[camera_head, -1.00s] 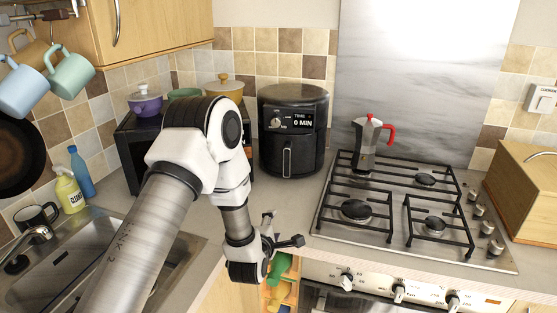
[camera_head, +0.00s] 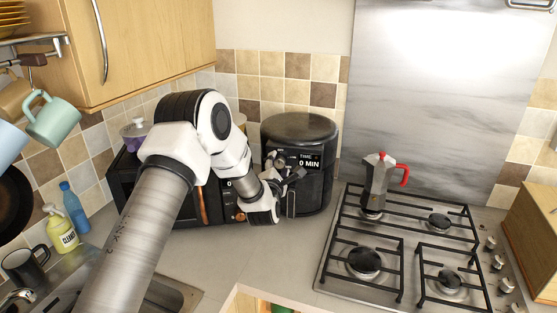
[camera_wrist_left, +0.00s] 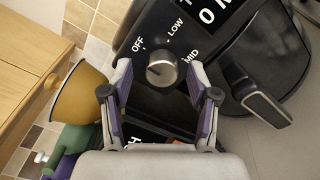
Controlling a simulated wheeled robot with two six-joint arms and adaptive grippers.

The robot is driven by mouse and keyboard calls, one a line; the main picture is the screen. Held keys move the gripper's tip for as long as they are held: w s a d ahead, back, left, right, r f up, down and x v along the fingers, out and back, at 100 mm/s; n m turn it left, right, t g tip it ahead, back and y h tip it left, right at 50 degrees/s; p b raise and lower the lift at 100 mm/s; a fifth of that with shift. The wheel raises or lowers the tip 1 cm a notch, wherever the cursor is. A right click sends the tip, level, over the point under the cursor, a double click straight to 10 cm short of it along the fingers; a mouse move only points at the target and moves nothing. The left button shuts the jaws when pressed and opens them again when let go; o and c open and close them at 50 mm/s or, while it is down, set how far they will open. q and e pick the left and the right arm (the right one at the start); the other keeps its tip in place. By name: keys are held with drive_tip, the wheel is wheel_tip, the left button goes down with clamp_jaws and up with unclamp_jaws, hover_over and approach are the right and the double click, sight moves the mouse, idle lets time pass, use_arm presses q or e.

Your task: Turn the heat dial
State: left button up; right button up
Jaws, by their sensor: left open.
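The heat dial (camera_wrist_left: 162,69) is a round metal knob in the left wrist view, with OFF, LOW and MID printed around it. It is on the front of the black air fryer (camera_head: 307,134), beside a display (camera_head: 309,162) reading 0 MIN. My left gripper (camera_head: 288,168) is open in front of that panel and hides the dial in the head view. In the left wrist view, the open fingers (camera_wrist_left: 160,78) stand either side of the dial; I cannot tell whether they touch it. My right gripper is not in view.
The air fryer's handle (camera_wrist_left: 264,100) is to the right of the fingers. A black oven (camera_head: 215,205) stands left of the air fryer. A moka pot (camera_head: 376,185) is on the hob (camera_head: 357,236) to the right. The counter in front (camera_head: 270,255) is clear.

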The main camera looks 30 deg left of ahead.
use_arm(q)
drive_tip(key=shift+w+a+f, duration=0.2)
drive_tip(key=shift+w+f, duration=0.25)
drive_tip(key=shift+w, duration=0.25)
drive_tip(key=shift+s+d+r, duration=0.15)
drive_tip(key=shift+s+r, duration=0.05)
drive_tip(key=shift+r, duration=0.05)
drive_tip(key=shift+s+d+r, duration=0.1)
drive_tip(key=shift+s+r, duration=0.15)
drive_tip(key=shift+s, duration=0.05)
drive_tip(key=c, duration=0.6)
drive_tip(key=shift+d, duration=0.1)
drive_tip(key=c, duration=0.5)
clamp_jaws()
drive_tip(key=shift+r, duration=0.1)
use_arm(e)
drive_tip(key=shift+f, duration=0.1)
